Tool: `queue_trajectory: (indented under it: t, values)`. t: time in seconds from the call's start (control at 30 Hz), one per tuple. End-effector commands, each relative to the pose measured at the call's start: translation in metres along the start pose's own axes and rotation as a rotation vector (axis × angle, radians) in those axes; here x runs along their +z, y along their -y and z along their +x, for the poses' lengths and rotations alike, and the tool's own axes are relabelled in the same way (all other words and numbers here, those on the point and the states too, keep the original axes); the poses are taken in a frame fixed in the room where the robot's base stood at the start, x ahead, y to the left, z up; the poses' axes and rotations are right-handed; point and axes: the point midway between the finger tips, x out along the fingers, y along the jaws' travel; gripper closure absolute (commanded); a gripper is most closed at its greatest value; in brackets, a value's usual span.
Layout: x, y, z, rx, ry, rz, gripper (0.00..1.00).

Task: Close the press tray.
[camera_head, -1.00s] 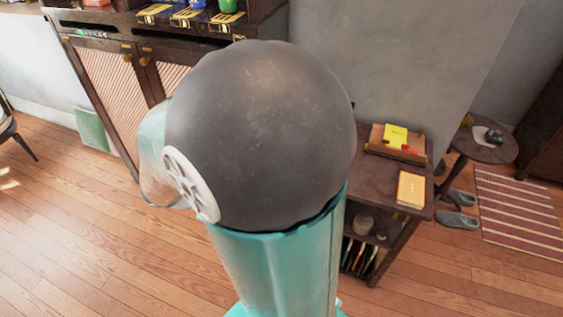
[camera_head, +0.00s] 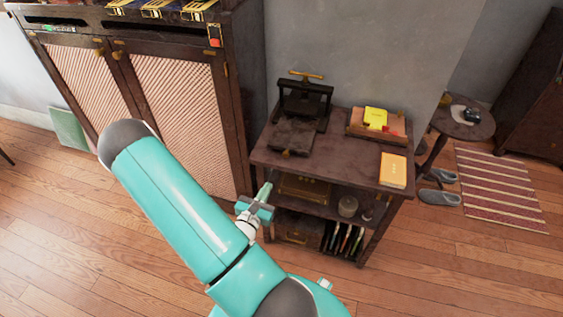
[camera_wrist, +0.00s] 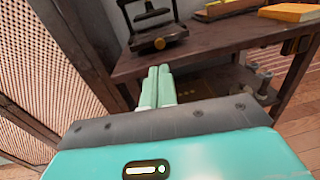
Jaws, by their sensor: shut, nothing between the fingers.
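The press (camera_head: 303,102) is a dark iron frame with a brass-coloured handle on top, standing at the back left of a dark wooden side table. Its dark tray (camera_head: 292,136) sticks out toward the table's front edge, with a small brass knob at its near end. The press also shows in the wrist view (camera_wrist: 150,22), with the tray (camera_wrist: 160,42) at the table edge. My gripper (camera_head: 266,188) is shut and empty, in front of the table and below the tray. In the wrist view its fingers (camera_wrist: 157,85) lie together, pointing toward the table, apart from the tray.
The table (camera_head: 345,165) also bears a wooden box with a yellow book (camera_head: 375,118) and an orange book (camera_head: 394,170). Its lower shelf holds jars. A large cabinet (camera_head: 180,110) stands close at left. Floor is open at right, with slippers (camera_head: 439,197).

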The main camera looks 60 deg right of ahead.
Motion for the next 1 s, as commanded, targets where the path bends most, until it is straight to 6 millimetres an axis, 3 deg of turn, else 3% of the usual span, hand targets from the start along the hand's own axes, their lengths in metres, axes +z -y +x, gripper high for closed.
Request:
queue_trajectory:
  t: [0.27, 0.8, 1.0]
  values:
    - [-0.01, 0.001, 0.016, 0.03, -0.012, -0.021, 1.0]
    - [-0.01, -0.002, 0.117, 0.027, -0.011, -0.02, 1.0]
    - [-0.011, -0.003, 0.137, 0.03, -0.013, -0.022, 1.0]
